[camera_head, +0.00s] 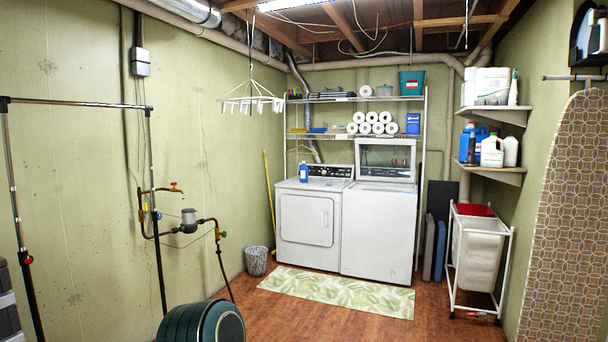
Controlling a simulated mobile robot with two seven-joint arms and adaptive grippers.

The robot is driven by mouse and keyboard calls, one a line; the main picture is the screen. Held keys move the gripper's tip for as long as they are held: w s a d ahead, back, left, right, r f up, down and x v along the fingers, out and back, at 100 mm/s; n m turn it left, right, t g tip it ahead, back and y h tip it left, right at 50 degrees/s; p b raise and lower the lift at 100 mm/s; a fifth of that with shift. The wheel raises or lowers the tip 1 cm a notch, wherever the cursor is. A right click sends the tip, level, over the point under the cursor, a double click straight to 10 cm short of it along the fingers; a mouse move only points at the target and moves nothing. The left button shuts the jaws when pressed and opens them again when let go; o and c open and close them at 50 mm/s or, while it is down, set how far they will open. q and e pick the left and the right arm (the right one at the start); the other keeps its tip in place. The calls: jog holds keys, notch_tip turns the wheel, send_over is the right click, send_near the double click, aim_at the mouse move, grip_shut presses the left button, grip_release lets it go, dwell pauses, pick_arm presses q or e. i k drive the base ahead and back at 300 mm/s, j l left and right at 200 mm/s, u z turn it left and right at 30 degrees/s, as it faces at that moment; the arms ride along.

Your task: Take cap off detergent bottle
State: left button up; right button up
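A small blue bottle (304,172) with a white top stands upright on the white dryer (309,222), near its left side. It looks like a detergent bottle, and its top appears to be on. On the lower right wall shelf stand a blue jug (480,135), a white jug (491,152) and a white bottle (510,151). Their labels are too small to read, so I cannot tell which of these bottles hold detergent. Neither of my grippers is in view.
A white washer (379,228) with its lid up stands beside the dryer. A green patterned rug (340,291) lies in front. A dark green round object (205,325) stands at the lower left, and a white hamper (478,255) at the right. The brown floor (300,322) between is mostly clear.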

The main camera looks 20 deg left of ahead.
aim_at(303, 168)
jog(key=i+j+u, duration=0.3)
jog(key=i, duration=0.2)
jog(key=i+u, duration=0.3)
jog(key=i, duration=0.25)
jog(key=i+u, duration=0.1)
jog(key=i, duration=4.45)
jog(key=j, duration=0.1)
